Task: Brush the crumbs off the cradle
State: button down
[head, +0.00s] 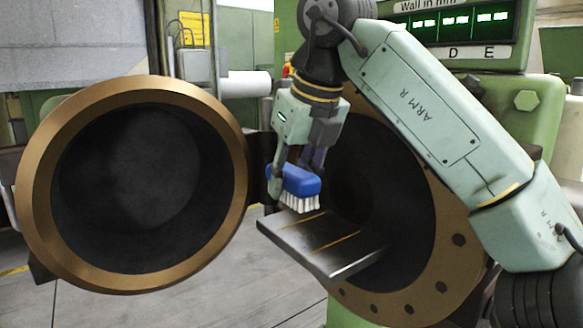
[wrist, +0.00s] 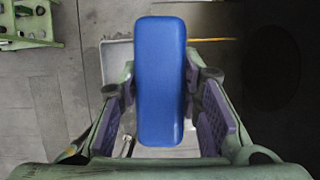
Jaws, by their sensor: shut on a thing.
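My gripper (head: 298,172) is shut on a brush with a blue back and white bristles (head: 296,181). The brush hangs bristles down over the left part of the cradle (head: 325,246), a flat grey metal shelf with yellow lines that juts from the round opening. The bristle tips are close to the cradle surface; I cannot tell whether they touch. In the wrist view the blue brush back (wrist: 160,80) sits between my gripper's fingers (wrist: 160,88) and hides much of the cradle (wrist: 117,60). I cannot make out any crumbs.
A round hinged door with a bronze rim (head: 32,190) stands open at left. The bolted bronze flange (head: 447,240) surrounds the dark opening behind the cradle. A green panel with lit displays (head: 458,25) is above. Open floor (head: 200,300) lies below.

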aim_at(323, 226)
jog(key=shift+w+f, duration=0.1)
jog(key=shift+f, duration=0.05)
jog(key=shift+s+f, duration=0.2)
jog(key=shift+f, duration=2.6)
jog(key=shift+f+b, duration=0.75)
jog(key=shift+f, duration=0.25)
jog(key=shift+w+d+r+p, duration=0.2)
jog(key=shift+w+d+p, duration=0.65)
jog(key=shift+d, duration=0.45)
jog(key=shift+w+d+f, duration=0.1)
jog(key=shift+w+d, duration=0.65)
jog(key=shift+d, duration=0.2)
jog(key=shift+w+d+f, duration=0.1)
jog(key=shift+w+d, duration=0.65)
jog(key=shift+d, duration=0.15)
jog(key=shift+d+f, duration=0.1)
jog(key=shift+d, duration=0.05)
